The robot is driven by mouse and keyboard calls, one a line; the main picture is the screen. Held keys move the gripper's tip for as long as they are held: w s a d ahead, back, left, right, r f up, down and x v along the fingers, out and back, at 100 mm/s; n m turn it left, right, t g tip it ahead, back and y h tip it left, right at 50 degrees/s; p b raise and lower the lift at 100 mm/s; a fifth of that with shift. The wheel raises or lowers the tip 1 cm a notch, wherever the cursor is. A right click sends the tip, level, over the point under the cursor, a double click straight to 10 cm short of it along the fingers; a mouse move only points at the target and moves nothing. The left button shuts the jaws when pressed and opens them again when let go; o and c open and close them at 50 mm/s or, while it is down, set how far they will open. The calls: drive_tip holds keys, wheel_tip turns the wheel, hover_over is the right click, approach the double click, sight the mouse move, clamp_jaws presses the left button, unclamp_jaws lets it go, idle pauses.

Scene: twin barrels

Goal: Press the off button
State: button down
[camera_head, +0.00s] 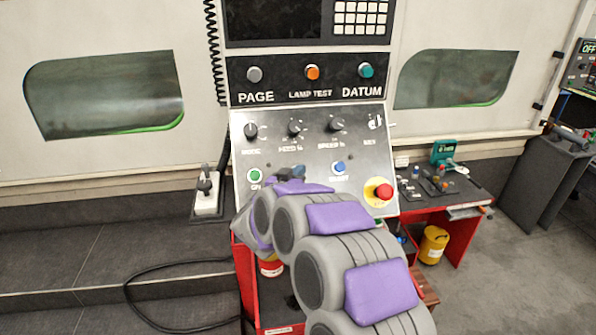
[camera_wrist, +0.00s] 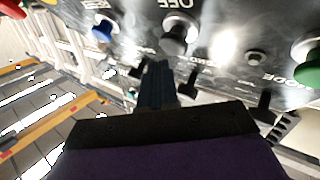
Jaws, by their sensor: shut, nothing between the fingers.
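The OFF button is a dark grey round button (camera_wrist: 178,36) beside its upside-down OFF label at the top of the wrist view. In the head view, my gripper (camera_head: 297,171) is partly visible before the sloped control panel (camera_head: 262,147), between the green and blue buttons.
Near OFF are a green button (camera_head: 254,175), a blue button (camera_head: 339,168) and a red emergency knob (camera_head: 383,191). A row of dials (camera_head: 295,128) sits above. A red table (camera_head: 455,208) stands right, with a yellow canister (camera_head: 433,245) below. A black cable (camera_head: 150,318) lies left.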

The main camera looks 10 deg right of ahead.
drive_tip(key=s+r+p, duration=0.1)
drive_tip(key=s, duration=0.1)
drive_tip(key=s+r+p, duration=0.1)
drive_tip(key=s+r, duration=0.1)
idle(0.6)
idle(0.4)
